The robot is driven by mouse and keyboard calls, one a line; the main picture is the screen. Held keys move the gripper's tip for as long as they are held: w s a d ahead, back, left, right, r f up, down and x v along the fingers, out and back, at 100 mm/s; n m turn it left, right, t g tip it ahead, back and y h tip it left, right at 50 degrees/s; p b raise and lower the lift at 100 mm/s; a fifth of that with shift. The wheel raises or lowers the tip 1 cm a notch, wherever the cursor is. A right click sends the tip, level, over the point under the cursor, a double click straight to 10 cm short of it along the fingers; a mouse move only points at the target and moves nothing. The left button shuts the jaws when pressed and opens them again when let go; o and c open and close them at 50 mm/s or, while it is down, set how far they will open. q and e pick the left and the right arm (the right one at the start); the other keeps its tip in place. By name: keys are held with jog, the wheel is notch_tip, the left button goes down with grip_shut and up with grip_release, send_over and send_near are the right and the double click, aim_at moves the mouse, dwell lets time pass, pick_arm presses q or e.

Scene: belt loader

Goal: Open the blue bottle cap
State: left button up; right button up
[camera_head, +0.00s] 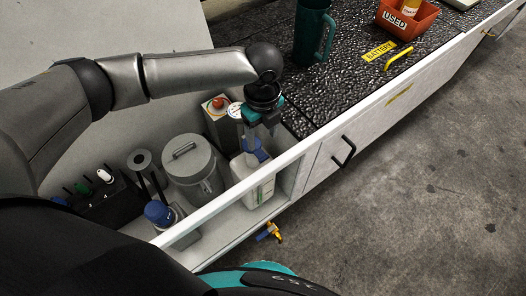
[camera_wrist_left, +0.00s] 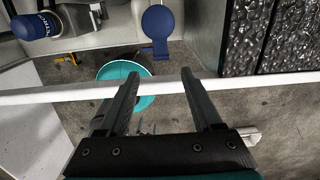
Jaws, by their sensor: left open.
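A white bottle (camera_head: 257,184) with a blue cap (camera_head: 256,157) stands inside the low white-edged compartment in the head view. My left gripper (camera_head: 249,142) points down over the cap from above, its fingers apart and empty. In the left wrist view the blue cap (camera_wrist_left: 157,22) appears as a flat disc with a tab, beyond the fingertips and between their lines. The open left gripper (camera_wrist_left: 159,74) also shows there. Whether a finger touches the cap cannot be told. My right gripper is not in view.
A second blue-topped container (camera_head: 158,213) and a grey lidded canister (camera_head: 190,168) stand to the left in the compartment. A box with a red button (camera_head: 218,106) is behind the bottle. A white rail (camera_head: 228,197) runs along the front. A green mug (camera_head: 313,32) stands on the dark counter.

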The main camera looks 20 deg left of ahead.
aim_at(263, 157)
pick_arm(q)
notch_tip(263, 157, down, 8)
jog(key=shift+r+b, duration=0.15)
jog(key=shift+b, duration=0.75)
jog(key=shift+f, duration=0.35)
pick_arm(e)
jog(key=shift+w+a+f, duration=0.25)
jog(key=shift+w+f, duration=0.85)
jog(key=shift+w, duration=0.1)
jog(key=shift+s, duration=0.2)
pick_arm(q)
jog(key=shift+c, duration=0.7)
grip_shut()
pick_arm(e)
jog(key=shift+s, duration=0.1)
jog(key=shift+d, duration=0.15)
